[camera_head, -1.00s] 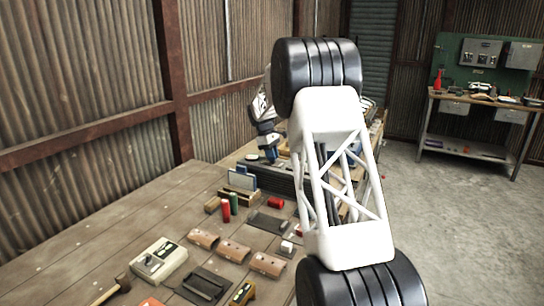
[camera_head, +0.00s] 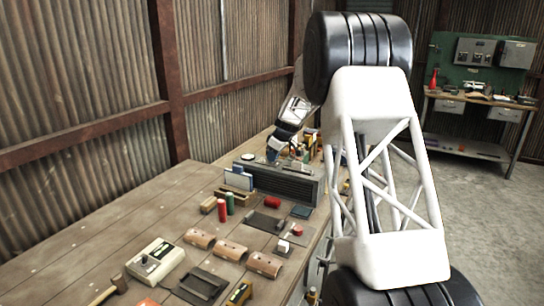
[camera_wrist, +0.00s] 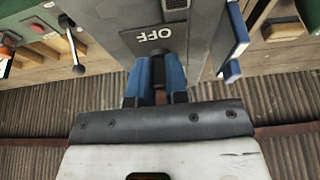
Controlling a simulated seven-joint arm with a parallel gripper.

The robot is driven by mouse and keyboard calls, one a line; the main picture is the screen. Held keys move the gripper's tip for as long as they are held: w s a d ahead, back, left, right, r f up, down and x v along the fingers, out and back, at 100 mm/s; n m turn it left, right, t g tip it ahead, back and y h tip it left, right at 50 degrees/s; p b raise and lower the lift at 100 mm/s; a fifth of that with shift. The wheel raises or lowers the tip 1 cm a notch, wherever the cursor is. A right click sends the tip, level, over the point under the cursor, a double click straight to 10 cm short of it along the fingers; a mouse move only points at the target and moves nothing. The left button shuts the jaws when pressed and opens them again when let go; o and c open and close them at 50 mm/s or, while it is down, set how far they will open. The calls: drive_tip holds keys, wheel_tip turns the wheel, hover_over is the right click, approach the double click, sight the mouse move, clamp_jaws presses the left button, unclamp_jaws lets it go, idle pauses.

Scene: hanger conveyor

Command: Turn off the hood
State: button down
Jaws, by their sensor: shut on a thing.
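In the wrist view a grey panel (camera_wrist: 122,15) carries a white OFF label (camera_wrist: 154,36), upside down in the picture. My gripper (camera_wrist: 158,78) has its two blue fingers closed on a small dark switch lever (camera_wrist: 158,68) just beside that label. The fingers hide most of the lever, so I cannot tell its full shape or exact position. In the head view my gripper (camera_head: 276,150) is small and low over the far part of the long wooden bench; the panel cannot be made out there. I cannot pick out the hood itself.
In the head view a long dark louvred box (camera_head: 285,183) is near my gripper. Several small items cover the bench (camera_head: 110,225).

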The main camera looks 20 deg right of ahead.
drive_tip(key=shift+s+d+t+y, duration=0.1)
drive_tip(key=shift+s+t+y, duration=0.05)
drive_tip(key=shift+t+y, duration=0.25)
idle(0.3)
drive_tip(key=c, duration=1.1)
unclamp_jaws()
drive_tip(key=v, duration=0.7)
drive_tip(key=shift+s+d+r, duration=0.25)
drive_tip(key=shift+r, duration=0.05)
